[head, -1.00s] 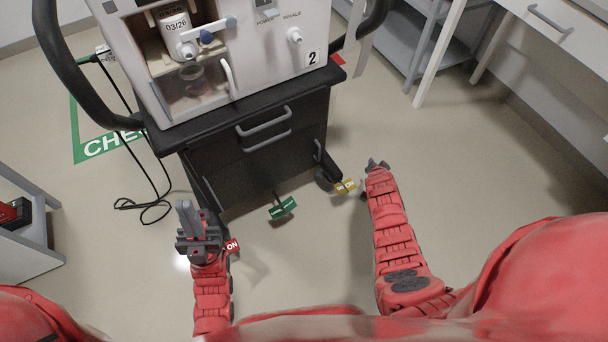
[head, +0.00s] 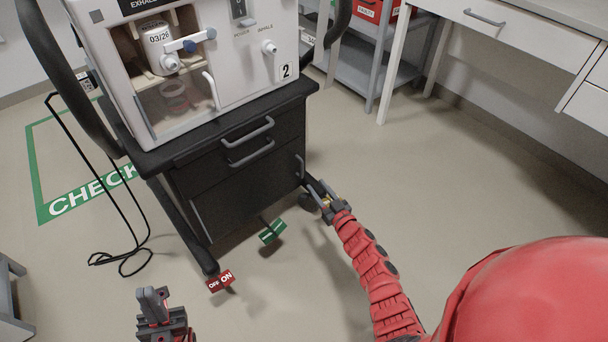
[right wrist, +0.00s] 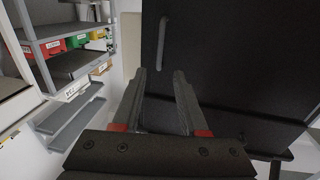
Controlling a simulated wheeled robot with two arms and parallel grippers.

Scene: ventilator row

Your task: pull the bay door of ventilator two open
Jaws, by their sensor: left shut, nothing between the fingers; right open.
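Ventilator two (head: 250,83) is a white unit marked "2" on a black cart. Its front has a clear window (head: 178,103) with a pale vertical handle (head: 211,90) at its right edge; a jar dated 03/26 shows inside. Below the drawers, the cart has a black front panel (head: 243,190), closed, with a grey vertical handle (head: 299,167) at its right edge. My right gripper (head: 328,203) is open, low beside the cart's right corner. In the right wrist view its fingers (right wrist: 160,80) are apart and empty, short of the vertical handle (right wrist: 161,43). My left gripper (head: 152,303) is shut and empty, low at left.
Two drawer handles (head: 249,142) stick out above the panel. A red OFF/ON tag (head: 221,281) and a green tag (head: 272,232) sit low at the cart's casters. A black cable (head: 125,262) lies on the floor at left. Grey shelving (head: 362,75) stands behind; floor at right is clear.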

